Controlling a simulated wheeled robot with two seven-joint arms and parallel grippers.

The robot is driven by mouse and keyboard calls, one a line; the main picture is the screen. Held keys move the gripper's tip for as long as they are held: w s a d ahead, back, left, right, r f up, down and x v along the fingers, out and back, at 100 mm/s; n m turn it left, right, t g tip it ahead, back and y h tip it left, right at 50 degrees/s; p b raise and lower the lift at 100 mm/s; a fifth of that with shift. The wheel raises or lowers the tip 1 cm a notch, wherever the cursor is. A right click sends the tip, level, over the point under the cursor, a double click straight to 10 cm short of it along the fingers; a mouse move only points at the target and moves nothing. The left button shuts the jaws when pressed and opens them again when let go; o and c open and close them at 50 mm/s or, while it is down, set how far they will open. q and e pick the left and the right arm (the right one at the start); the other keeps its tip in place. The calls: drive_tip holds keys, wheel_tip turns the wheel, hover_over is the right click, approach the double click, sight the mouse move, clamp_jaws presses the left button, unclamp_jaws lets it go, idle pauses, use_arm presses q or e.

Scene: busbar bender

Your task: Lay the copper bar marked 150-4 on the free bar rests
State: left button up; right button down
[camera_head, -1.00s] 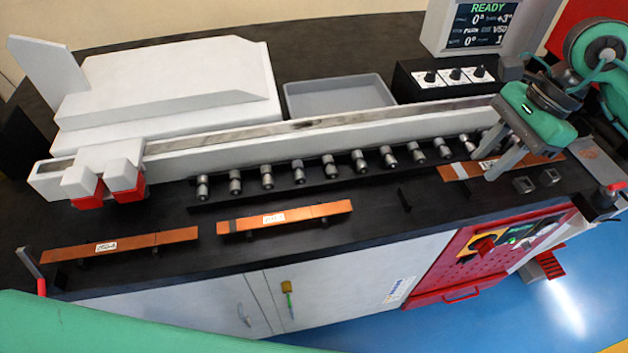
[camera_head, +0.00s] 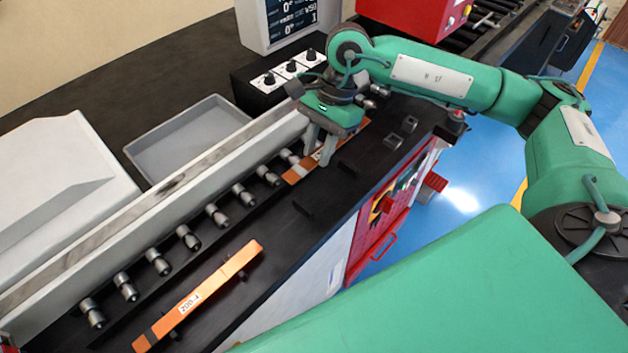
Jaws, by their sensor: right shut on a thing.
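My right gripper (camera_head: 317,161) points down at the far end of the bench and is shut on a short copper bar (camera_head: 294,175). The fingers hide part of this bar and its white label, so I cannot read the marking. I cannot tell whether the bar is clear of its supports. An empty small black rest (camera_head: 303,207) stands on the bench nearer than the held bar. Another copper bar (camera_head: 219,281), whose label appears to read 200-4, lies on rests at the lower left. My left gripper is out of view.
A row of metal rollers (camera_head: 217,215) runs along the long pale rail (camera_head: 150,202). A grey tray (camera_head: 190,135) and a black knob box (camera_head: 284,76) stand behind it. Two small square sockets (camera_head: 401,132) are right of the gripper.

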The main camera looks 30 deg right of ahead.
wheel_tip(320, 180, down, 8)
drive_tip(key=shift+f+p, duration=0.15)
drive_tip(key=shift+p, duration=1)
wheel_tip(320, 180, down, 4)
drive_tip(key=shift+p, duration=0.65)
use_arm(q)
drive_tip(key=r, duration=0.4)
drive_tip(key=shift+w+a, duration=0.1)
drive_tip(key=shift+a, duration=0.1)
use_arm(e)
drive_tip(key=shift+f, duration=0.1)
drive_tip(key=shift+f+b, duration=0.1)
drive_tip(key=shift+b, duration=0.2)
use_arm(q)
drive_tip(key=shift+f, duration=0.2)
use_arm(e)
drive_tip(key=c, duration=1.1)
unclamp_jaws()
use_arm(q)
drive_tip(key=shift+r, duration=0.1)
